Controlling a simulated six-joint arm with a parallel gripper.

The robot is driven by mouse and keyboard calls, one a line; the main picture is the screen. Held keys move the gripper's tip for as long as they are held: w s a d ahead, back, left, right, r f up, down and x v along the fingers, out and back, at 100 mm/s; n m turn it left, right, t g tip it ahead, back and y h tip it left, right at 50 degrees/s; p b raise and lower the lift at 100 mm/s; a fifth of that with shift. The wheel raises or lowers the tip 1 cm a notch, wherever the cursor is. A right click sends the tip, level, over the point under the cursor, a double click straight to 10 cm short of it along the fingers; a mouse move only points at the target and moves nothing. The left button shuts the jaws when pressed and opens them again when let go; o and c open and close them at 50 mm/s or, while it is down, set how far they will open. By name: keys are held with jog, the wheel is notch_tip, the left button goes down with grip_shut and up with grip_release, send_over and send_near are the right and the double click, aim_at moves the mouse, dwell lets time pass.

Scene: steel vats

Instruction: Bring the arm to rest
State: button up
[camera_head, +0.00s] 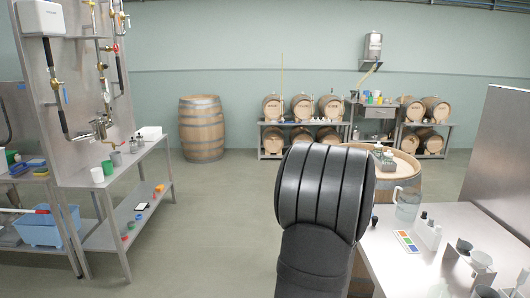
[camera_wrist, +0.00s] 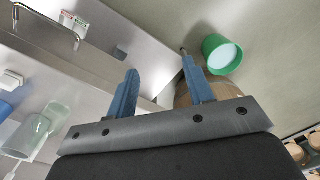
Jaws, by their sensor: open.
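My gripper (camera_wrist: 159,62) shows in the wrist view with its two blue fingers spread apart and nothing between them. In the head view my own dark arm fills the middle front, and the gripper itself cannot be seen there. A green round cup-like thing (camera_wrist: 208,46) with a pale inside lies beyond the right finger in the wrist view, apart from the space between the fingers as far as I can tell.
A steel bench (camera_head: 390,268) at the right carries a clear jug (camera_head: 407,207), a colour card (camera_head: 407,241) and white bottles (camera_head: 428,234). A barrel (camera_head: 403,175) stands behind my arm. A steel rack (camera_head: 150,150) stands left; the floor (camera_head: 215,215) between is clear.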

jog(key=w+a+f+n, duration=0.1)
jog(key=w+a, duration=0.2)
jog(key=a, duration=0.3)
jog(key=shift+f+n, duration=0.15)
jog(key=shift+n, duration=0.15)
jog(key=o, duration=1.1)
jog(key=shift+o, duration=0.2)
jog(key=s+d+r+n+t+h, duration=0.15)
jog(key=d+r, duration=0.25)
jog(key=d, duration=0.5)
jog(key=s+d+r+n, duration=0.1)
jog(key=s+d+r, duration=0.2)
jog(key=d, duration=0.6)
jog(key=s+d+r+n+t, duration=0.15)
jog(key=d+r, duration=0.25)
jog(key=d, duration=0.5)
jog(key=s+d+r+n+h, duration=0.1)
jog(key=s+d+r, duration=0.4)
jog(key=s+d, duration=0.35)
jog(key=s+d+r+n+h, duration=0.2)
jog(key=s+d+r, duration=0.3)
jog(key=s+d, duration=0.35)
jog(key=x, duration=1)
jog(key=shift+s+f+g, duration=0.2)
jog(key=shift+g, duration=0.1)
jog(key=shift+y, duration=0.25)
